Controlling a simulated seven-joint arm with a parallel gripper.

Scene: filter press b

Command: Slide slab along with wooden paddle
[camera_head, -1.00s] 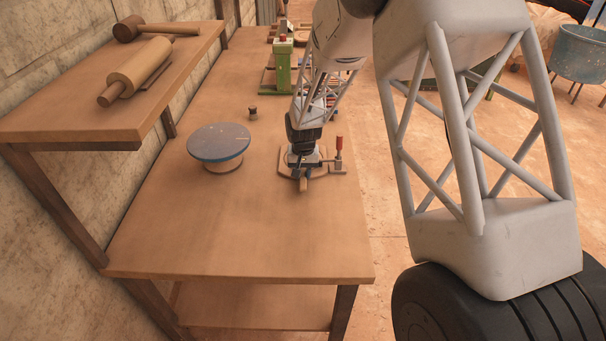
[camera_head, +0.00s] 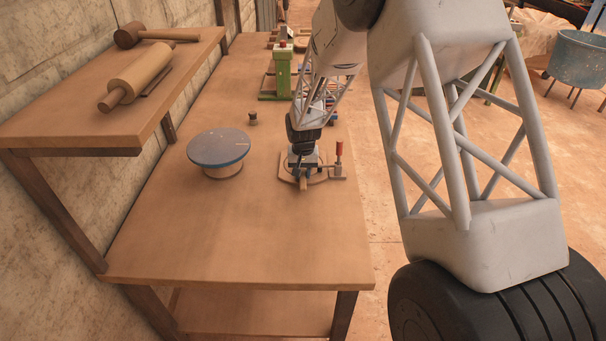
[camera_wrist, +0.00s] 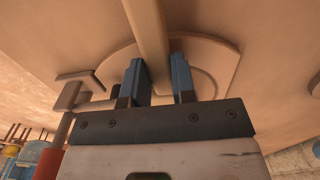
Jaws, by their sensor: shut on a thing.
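My gripper (camera_head: 304,172) is low over the bench near its right edge. In the wrist view its blue fingers (camera_wrist: 161,75) are shut on a wooden bar, which looks like the paddle's handle (camera_wrist: 148,30). The paddle's far end is hidden. A flat, rounded tan piece, perhaps the slab (camera_wrist: 218,55), lies beneath the bar and fingers. It also shows around the gripper in the head view (camera_head: 287,178). I cannot tell whether the paddle touches it.
A clamp with a red handle (camera_head: 339,150) stands just right of the gripper. A blue-topped round stand (camera_head: 218,147) is to the left, with a small dark knob (camera_head: 252,119) behind. A green press (camera_head: 282,72) stands farther back. The near bench (camera_head: 235,235) is clear.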

